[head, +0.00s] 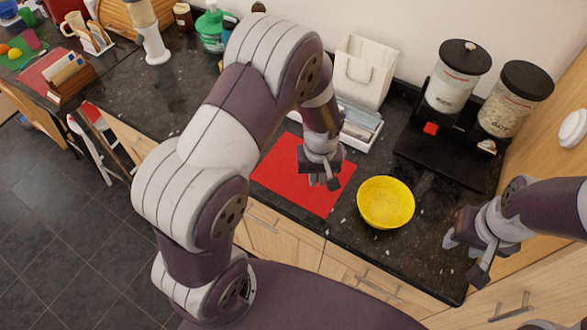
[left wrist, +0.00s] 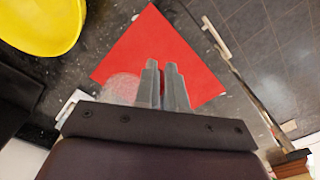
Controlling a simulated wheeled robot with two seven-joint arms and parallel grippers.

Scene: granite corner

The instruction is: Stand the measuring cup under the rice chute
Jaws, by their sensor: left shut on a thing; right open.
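My left gripper (head: 326,183) is over the red mat (head: 290,178), its fingers nearly together in the left wrist view (left wrist: 162,80). A clear, speckled round shape, seemingly the measuring cup (left wrist: 122,88), shows right beside these fingers; the grip point is hard to make out. In the head view I cannot make the cup out. Two dispensers stand on a black base (head: 440,160) at the back right: the left one (head: 450,92) has pale contents and a red part below, the right one (head: 502,112) has beige flakes. Their labels are too small to read. My right gripper (head: 462,258) is open and empty near the counter's front edge.
A yellow bowl (head: 386,203) sits between the mat and the black base. A white bin (head: 364,72) and a white tray (head: 360,130) stand behind the mat. Dark counter is bare around the bowl.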

